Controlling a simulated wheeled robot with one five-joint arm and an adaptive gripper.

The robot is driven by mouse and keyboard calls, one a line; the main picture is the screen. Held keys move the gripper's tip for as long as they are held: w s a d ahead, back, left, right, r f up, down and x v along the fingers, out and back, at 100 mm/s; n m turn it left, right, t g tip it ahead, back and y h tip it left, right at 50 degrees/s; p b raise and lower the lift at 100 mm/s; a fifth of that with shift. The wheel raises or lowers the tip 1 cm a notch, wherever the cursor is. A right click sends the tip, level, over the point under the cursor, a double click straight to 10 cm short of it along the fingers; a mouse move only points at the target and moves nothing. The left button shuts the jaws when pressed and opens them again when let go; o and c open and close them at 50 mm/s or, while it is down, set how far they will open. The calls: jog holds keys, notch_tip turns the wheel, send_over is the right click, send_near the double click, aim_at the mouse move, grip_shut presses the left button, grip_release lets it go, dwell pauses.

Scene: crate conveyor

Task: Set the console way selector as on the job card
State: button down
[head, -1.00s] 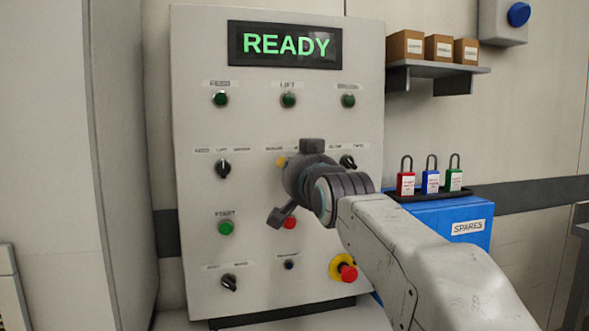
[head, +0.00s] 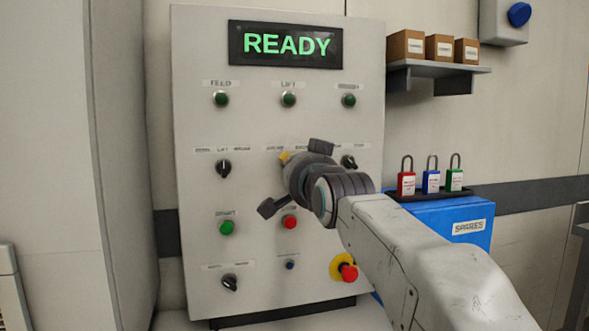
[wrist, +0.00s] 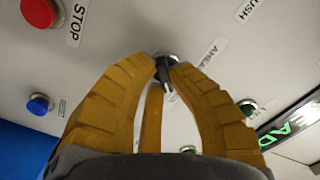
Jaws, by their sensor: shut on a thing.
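The console (head: 190,130) is an upright pale panel with a lit green READY display (head: 286,45). My gripper (head: 286,157) is at the middle of its central row, shut on a black selector knob (wrist: 166,76). In the wrist view the yellow fingertips of my gripper (wrist: 166,62) close on the knob from both sides. A label (wrist: 211,52) beside the knob seems to read AHEAD. In the head view my gripper hides this knob and part of its labels. The knob's exact pointing is hard to tell. No job card is in view.
Black selectors flank it at left (head: 224,168) and right (head: 349,162). The red stop button (head: 290,221) is just below my gripper, and an emergency button (head: 348,272) is lower right. A blue spares box (head: 425,212) with padlocks stands right of the console.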

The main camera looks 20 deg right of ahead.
jog(key=c, duration=1.1)
grip_release()
jog(key=shift+a, duration=0.1)
jog(key=shift+c, duration=0.2)
jog(key=s, duration=1.2)
jog(key=shift+p, duration=0.5)
jog(key=s+f+n+g+p, duration=0.2)
jog(key=s+n+g+p, duration=0.2)
jog(key=s+g+p, duration=0.3)
jog(key=s+f+n+g+p, duration=0.3)
jog(key=s+p, duration=1.3)
jog(key=p, duration=1.1)
jog(key=n+g, duration=0.2)
jog(key=g, duration=0.2)
jog(key=shift+g, duration=0.3)
